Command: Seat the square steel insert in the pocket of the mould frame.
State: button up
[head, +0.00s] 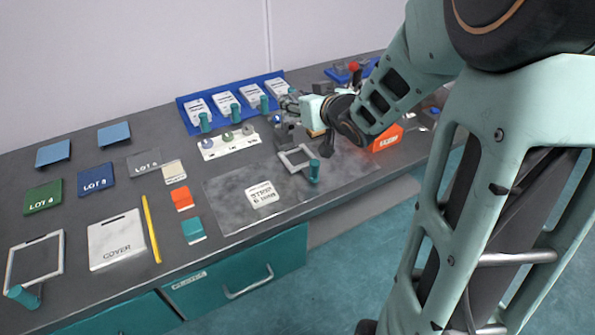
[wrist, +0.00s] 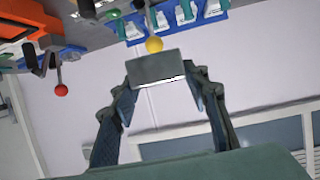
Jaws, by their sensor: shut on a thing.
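My gripper (wrist: 162,82) is shut on a flat grey square insert (wrist: 156,66), held between its two fingertips in the wrist view. In the head view my gripper (head: 286,128) is over the back of the grey mat, and the insert is hard to tell from the dark fingers. A pale square frame (head: 283,164) with a teal handle lies on the mat, just in front of and below my gripper. The insert is apart from it. A similar frame (head: 61,259) lies at the front left of the bench. Which one is the mould frame is not labelled.
A white card (head: 263,194) lies on the mat (head: 235,212). A white holder (head: 212,153) with round pieces and a blue rack (head: 187,118) stand behind. An orange box (head: 386,139) is at the right, near my wrist. A COVER plate (head: 115,240) lies left.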

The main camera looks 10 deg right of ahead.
notch_tip(320, 180, down, 3)
jog(key=s+d+n+y+b, duration=0.1)
jog(key=s+d+b, duration=0.1)
jog(key=b, duration=0.7)
send_over(300, 162)
jog(key=s+d, duration=0.1)
jog(key=s, duration=0.3)
notch_tip(300, 162, down, 14)
jog(key=shift+w+d, duration=0.15)
jog(key=x, duration=0.4)
jog(key=shift+w+r+b, duration=0.1)
jog(key=shift+b, duration=0.3)
jog(key=o, duration=1.4)
jog(key=shift+o, duration=0.2)
